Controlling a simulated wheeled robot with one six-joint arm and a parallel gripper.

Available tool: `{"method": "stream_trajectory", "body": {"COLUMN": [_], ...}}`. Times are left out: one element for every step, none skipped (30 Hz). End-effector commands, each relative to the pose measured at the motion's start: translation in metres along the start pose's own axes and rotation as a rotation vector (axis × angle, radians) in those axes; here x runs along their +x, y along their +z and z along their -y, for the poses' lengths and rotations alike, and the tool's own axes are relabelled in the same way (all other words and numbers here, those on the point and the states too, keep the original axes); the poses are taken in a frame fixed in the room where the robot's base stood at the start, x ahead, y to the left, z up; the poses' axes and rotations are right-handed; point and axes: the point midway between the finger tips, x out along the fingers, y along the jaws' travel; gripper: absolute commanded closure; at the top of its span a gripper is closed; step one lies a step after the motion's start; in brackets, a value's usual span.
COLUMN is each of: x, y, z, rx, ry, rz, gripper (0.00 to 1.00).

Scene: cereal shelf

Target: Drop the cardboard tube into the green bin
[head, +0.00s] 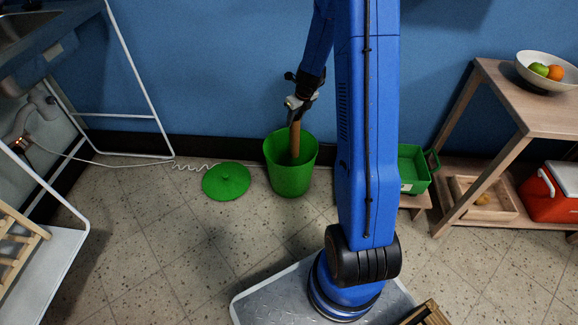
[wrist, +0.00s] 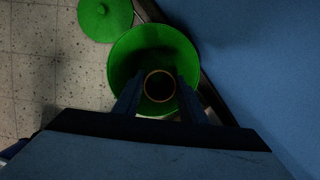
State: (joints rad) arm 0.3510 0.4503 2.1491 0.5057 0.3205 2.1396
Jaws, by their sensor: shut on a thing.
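The brown cardboard tube (head: 295,138) hangs upright from my gripper (head: 298,104), which is shut on its upper end. In the head view the tube's lower part reaches inside the mouth of the green bin (head: 290,178). The bin stands open on the floor by the blue wall. In the wrist view the round open end of the tube (wrist: 160,86) sits between my fingers (wrist: 158,95), over the bin (wrist: 127,50). The tube's far end is hidden inside the bin. The green lid (head: 226,181) lies on the floor left of the bin; it also shows in the wrist view (wrist: 105,15).
A green crate (head: 412,170) sits on a low stool right of my arm. A wooden shelf (head: 545,105) with a fruit bowl (head: 546,84) stands at the right, a red cooler (head: 550,192) below. A white-framed sink stand (head: 135,65) is at the left. Floor left of the bin is mostly clear.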

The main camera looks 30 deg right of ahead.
Motion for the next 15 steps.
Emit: {"method": "stream_trajectory", "body": {"x": [0.006, 0.009, 0.013, 0.017, 0.019, 0.023, 0.026, 0.029, 0.032, 0.035, 0.036, 0.039, 0.04, 0.041, 0.043], "y": [-0.002, -0.003, -0.005, -0.006, -0.007, -0.008, -0.009, -0.009, -0.01, -0.011, -0.012, -0.012, -0.013, -0.013, -0.013], "z": [0.0, 0.0, 0.0, 0.0, 0.0, 0.0, 0.0, 0.0, 0.0, 0.0, 0.0, 0.0, 0.0, 0.0, 0.0], "rx": [0.001, 0.001, 0.001, 0.001, 0.001, 0.001, 0.001, 0.001, 0.001, 0.001, 0.001, 0.001, 0.001, 0.001, 0.0], "ry": [0.001, 0.0, 0.001, 0.001, 0.001, 0.0, 0.0, 0.001, 0.001, 0.001, 0.001, 0.001, 0.0, 0.0, -0.001], "rz": [-0.001, -0.002, -0.003, -0.003, -0.003, -0.002, -0.001, -0.001, -0.001, -0.002, -0.001, -0.001, -0.001, -0.001, -0.001], "gripper": [0.98, 0.98, 0.98, 0.98, 0.98, 0.98, 0.98, 0.98, 0.98, 0.98, 0.98, 0.98, 0.98, 0.98, 0.98]}}
